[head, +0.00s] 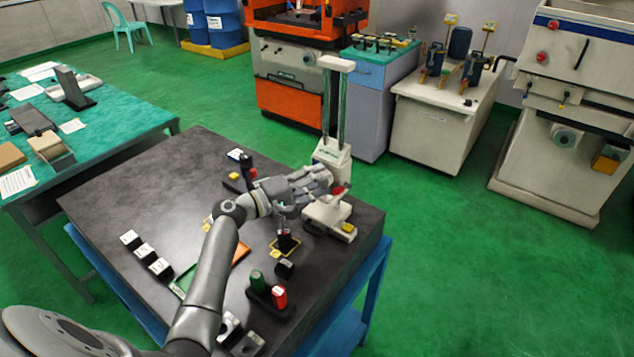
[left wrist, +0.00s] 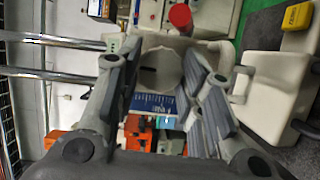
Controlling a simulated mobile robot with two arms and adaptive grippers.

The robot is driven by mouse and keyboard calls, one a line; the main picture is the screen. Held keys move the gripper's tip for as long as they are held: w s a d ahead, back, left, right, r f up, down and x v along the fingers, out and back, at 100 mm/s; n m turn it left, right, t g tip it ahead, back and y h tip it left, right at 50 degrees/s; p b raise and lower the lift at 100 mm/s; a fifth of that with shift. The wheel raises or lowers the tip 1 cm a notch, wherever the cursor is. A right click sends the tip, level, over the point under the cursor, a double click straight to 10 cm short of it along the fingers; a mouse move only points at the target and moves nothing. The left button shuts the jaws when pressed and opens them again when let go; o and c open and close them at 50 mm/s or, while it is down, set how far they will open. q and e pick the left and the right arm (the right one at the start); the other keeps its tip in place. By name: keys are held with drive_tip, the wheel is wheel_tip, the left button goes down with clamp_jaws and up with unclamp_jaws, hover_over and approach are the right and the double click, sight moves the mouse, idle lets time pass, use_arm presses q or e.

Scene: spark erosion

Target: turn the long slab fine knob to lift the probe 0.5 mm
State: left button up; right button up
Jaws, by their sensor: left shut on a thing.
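The white height gauge stands at the right end of the dark granite table, with two upright columns (head: 334,110) and a pale base (head: 328,215). A red knob (head: 339,190) shows just beside my left gripper (head: 322,184), and in the left wrist view this red knob (left wrist: 180,16) sits above the fingers, clear of them. In the left wrist view, my left gripper (left wrist: 163,85) has its fingers on either side of a pale, roundish fine knob (left wrist: 160,69) and is shut on it. The probe cannot be made out. My right gripper is not in view.
On the granite table (head: 185,170) lie a green and a red cylinder in a black holder (head: 270,297), black blocks (head: 145,252) with white tops, and an orange-edged tray (head: 240,254). A yellow piece (left wrist: 297,16) rests on the gauge. The table's back left is clear.

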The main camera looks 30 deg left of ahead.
use_arm(q)
drive_tip(key=shift+f+m+g+b, duration=0.1)
drive_tip(key=shift+m+g+b, duration=0.3)
drive_tip(key=shift+m+b, duration=0.6)
drive_tip(key=shift+r+m+g+y, duration=0.25)
drive_tip(key=shift+m+y, duration=0.45)
drive_tip(key=shift+m, duration=0.5)
drive_tip(key=shift+r+m+g+y, duration=0.1)
drive_tip(key=shift+m+g+y, duration=0.25)
drive_tip(key=shift+m, duration=0.45)
drive_tip(key=shift+d+m+y, duration=0.1)
drive_tip(key=shift+m+y, duration=0.35)
drive_tip(key=shift+m, duration=0.15)
drive_tip(key=o, duration=0.7)
drive_tip(key=shift+o, duration=0.2)
